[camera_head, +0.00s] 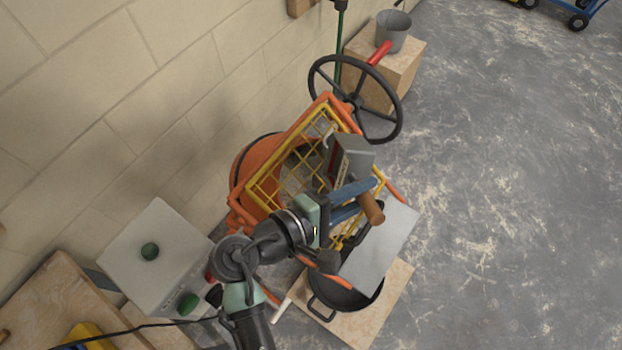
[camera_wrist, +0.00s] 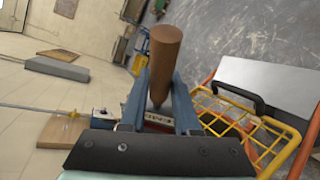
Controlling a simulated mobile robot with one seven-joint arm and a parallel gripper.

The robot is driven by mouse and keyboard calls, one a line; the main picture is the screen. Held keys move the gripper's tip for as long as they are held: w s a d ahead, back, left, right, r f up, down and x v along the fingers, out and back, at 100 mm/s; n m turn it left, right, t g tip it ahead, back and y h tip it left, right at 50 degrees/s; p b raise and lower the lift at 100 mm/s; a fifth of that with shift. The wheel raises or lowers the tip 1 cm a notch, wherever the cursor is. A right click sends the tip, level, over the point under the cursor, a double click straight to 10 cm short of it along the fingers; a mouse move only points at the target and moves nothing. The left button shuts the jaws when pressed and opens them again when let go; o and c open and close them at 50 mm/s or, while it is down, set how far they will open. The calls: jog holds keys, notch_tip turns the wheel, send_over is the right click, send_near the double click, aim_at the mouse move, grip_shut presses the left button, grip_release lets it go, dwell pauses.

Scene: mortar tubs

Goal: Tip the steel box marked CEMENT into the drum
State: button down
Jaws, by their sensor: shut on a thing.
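The steel box (camera_head: 357,150) is grey with a reddish label on one side. It is above the yellow grid guard of the mixer. My gripper (camera_head: 352,192) is shut on the box's brown wooden handle (camera_head: 370,208). In the wrist view the handle (camera_wrist: 163,62) stands between my blue fingers (camera_wrist: 158,100), and part of the label (camera_wrist: 158,117) shows behind it; most of the box is hidden there. The orange drum (camera_head: 250,168) lies behind the yellow guard (camera_head: 265,190), its mouth partly seen through the bars. I cannot tell whether the box touches the guard.
A black handwheel (camera_head: 391,117) stands beside the drum. A grey sheet (camera_head: 388,243) and a black tub (camera_head: 340,297) are below right. A grey pot (camera_head: 396,28) with a red handle sits on a wooden block (camera_head: 405,68). A pale box (camera_head: 150,235) is lower left.

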jog(key=shift+a+r, duration=0.15)
jog(key=shift+a, duration=0.25)
jog(key=shift+s+a+r+h, duration=0.1)
jog(key=shift+a+h, duration=0.3)
jog(key=shift+a+b, duration=0.2)
jog(key=shift+b, duration=0.1)
jog(key=a+r+n+t+h+p, duration=0.4)
jog(key=a+r, duration=0.3)
jog(key=r, duration=0.6)
jog(key=shift+s+a+r+t+h+p, duration=0.15)
jog(key=shift+s+r+t+h+p, duration=0.15)
jog(key=shift+h+p, duration=0.6)
dwell(2.5)
jog(key=shift+s+a+r+n+t, duration=0.1)
jog(key=shift+a+r+n+t, duration=0.1)
jog(key=shift+r+n+t, duration=0.15)
jog(key=shift+a+r, duration=0.2)
jog(key=shift+r, duration=0.1)
jog(key=shift+a, duration=0.1)
dwell(0.8)
